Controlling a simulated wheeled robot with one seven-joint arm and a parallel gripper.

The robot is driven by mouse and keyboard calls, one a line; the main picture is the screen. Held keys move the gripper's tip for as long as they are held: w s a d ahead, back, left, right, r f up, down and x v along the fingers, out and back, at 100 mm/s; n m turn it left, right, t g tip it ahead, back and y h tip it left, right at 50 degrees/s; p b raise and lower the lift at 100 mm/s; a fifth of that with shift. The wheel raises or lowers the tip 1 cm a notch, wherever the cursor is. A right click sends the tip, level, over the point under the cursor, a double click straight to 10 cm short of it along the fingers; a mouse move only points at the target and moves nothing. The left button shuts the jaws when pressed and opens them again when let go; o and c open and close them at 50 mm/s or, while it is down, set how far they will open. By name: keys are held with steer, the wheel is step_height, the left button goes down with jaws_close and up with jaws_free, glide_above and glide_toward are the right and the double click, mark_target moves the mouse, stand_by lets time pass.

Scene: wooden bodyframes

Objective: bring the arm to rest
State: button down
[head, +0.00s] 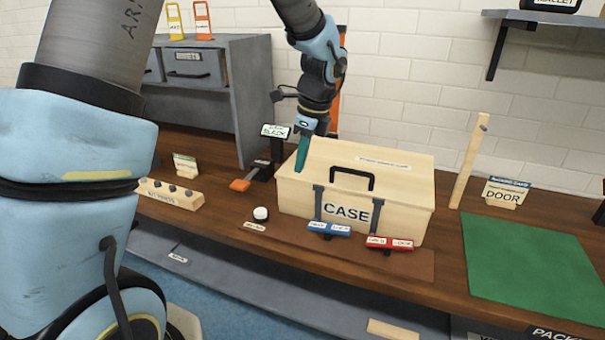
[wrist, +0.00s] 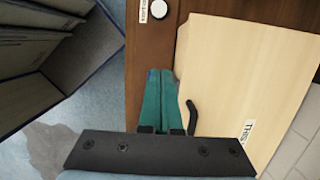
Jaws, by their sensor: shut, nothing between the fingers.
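My gripper (head: 301,158) is shut and empty, its teal fingers pointing down over the left end of the wooden case in the head view. In the wrist view the two fingers of my gripper (wrist: 160,75) lie side by side against each other. The wooden case (head: 400,200) stands closed on the bench, with a black handle (head: 352,176) and a CASE label on its front. Its lid also shows in the wrist view (wrist: 225,70). I cannot tell whether the fingertips touch the case.
A blue block (head: 328,229) and a red block (head: 390,244) sit before the case. A small white round piece (head: 261,213) is left of them. A grey drawer cabinet (head: 250,95) stands behind left. An upright wooden post (head: 468,160) and a green mat (head: 535,255) are at right.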

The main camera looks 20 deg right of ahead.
stand_by(0.4)
steer(key=s+a+n+h, duration=0.1)
steer(key=s+a+n, duration=0.2)
steer(key=a+n, duration=0.9)
steer(key=s+a+n+h, duration=0.1)
steer(key=s+a+n, duration=0.2)
steer(key=a+n, duration=1)
steer(key=a, duration=0.4)
steer(key=shift+a+r+n, duration=0.15)
steer(key=shift+a+n, duration=0.15)
steer(key=shift+a, duration=0.1)
